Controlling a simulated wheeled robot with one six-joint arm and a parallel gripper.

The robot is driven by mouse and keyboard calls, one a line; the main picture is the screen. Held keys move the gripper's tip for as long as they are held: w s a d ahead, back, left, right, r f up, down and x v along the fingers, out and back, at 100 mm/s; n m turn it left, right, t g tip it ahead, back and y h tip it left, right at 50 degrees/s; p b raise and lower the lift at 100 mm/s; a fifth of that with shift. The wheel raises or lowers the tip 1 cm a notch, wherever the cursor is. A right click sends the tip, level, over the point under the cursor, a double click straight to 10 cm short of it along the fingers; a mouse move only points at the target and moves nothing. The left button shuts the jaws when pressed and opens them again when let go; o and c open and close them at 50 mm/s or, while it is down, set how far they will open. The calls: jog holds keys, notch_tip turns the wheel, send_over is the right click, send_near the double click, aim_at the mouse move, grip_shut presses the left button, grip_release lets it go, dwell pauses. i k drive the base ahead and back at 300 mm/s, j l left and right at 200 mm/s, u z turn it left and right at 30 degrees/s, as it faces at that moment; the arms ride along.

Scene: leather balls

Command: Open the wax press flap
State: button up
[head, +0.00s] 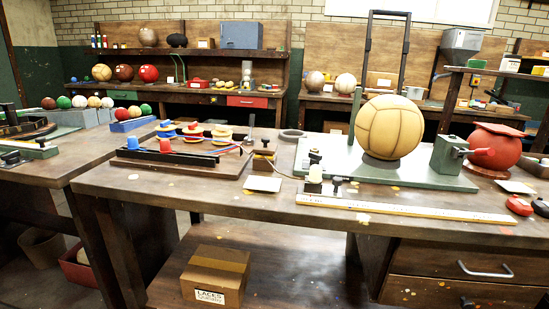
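No part is clearly marked as the wax press or its flap, so I cannot tell for certain which object it is. A green metal box (449,155) with a side lever stands at the right end of the front bench. Beside it is a round red pot (493,151) with a flat red top that looks lowered. A tan leather ball (388,127) rests on a green base plate (418,178) on the same bench, in front of a tall dark frame. My gripper is not in view.
The wooden front bench (230,203) holds a long ruler (405,208), small tools and a dark tray with stacked coloured discs. Red round items (519,205) lie near the right edge. A cardboard box (214,277) sits below. Back benches carry more balls.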

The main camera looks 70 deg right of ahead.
aim_at(264, 146)
jog(key=z, duration=1.45)
